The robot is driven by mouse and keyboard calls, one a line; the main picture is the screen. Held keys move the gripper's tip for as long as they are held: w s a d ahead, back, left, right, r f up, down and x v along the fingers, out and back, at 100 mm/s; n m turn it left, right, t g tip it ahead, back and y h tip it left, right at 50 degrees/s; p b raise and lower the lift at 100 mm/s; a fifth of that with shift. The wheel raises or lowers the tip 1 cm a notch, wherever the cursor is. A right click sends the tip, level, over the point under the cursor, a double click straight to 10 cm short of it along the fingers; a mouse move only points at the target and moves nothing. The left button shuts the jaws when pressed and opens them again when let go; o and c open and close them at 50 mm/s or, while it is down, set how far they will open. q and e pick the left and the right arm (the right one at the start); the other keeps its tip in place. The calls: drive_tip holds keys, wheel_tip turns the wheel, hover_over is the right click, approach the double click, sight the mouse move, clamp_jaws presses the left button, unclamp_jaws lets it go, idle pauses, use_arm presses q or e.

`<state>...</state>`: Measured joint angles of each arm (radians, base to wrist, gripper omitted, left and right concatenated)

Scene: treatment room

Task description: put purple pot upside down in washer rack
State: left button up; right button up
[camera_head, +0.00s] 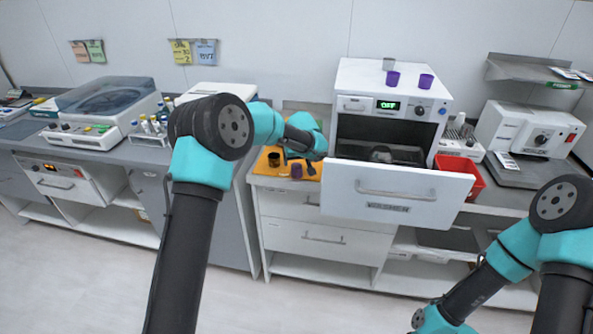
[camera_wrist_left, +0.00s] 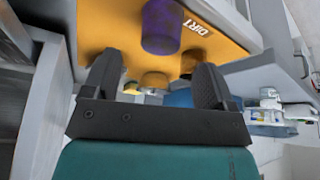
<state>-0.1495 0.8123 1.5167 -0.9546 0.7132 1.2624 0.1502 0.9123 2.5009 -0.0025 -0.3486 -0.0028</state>
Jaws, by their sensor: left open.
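A purple pot (camera_head: 296,171) stands on the orange mat (camera_head: 262,168) left of the washer (camera_head: 393,90). In the left wrist view a purple pot (camera_wrist_left: 162,27) stands on the mat marked "DIRT", beyond my fingers. My left gripper (camera_wrist_left: 157,82) is open, its two fingers apart with nothing held between them. In the head view my left gripper (camera_head: 298,162) is close above the mat. The washer's front door (camera_head: 393,194) is open and the dark rack (camera_head: 400,154) shows partly inside. My right arm is low at the right; its fingers are outside the picture.
A dark and yellow pot (camera_head: 274,159) is on the mat. A red bin (camera_head: 459,180) sits right of the washer. The open door juts out over the counter's front.

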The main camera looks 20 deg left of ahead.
sight(297, 165)
use_arm(q)
drive_tip(key=shift+x, duration=2.6)
drive_tip(key=shift+s+d, duration=0.15)
drive_tip(key=c, duration=1.1)
drive_tip(key=shift+o, duration=0.2)
wheel_tip(297, 165, up, 10)
drive_tip(key=shift+f, duration=0.1)
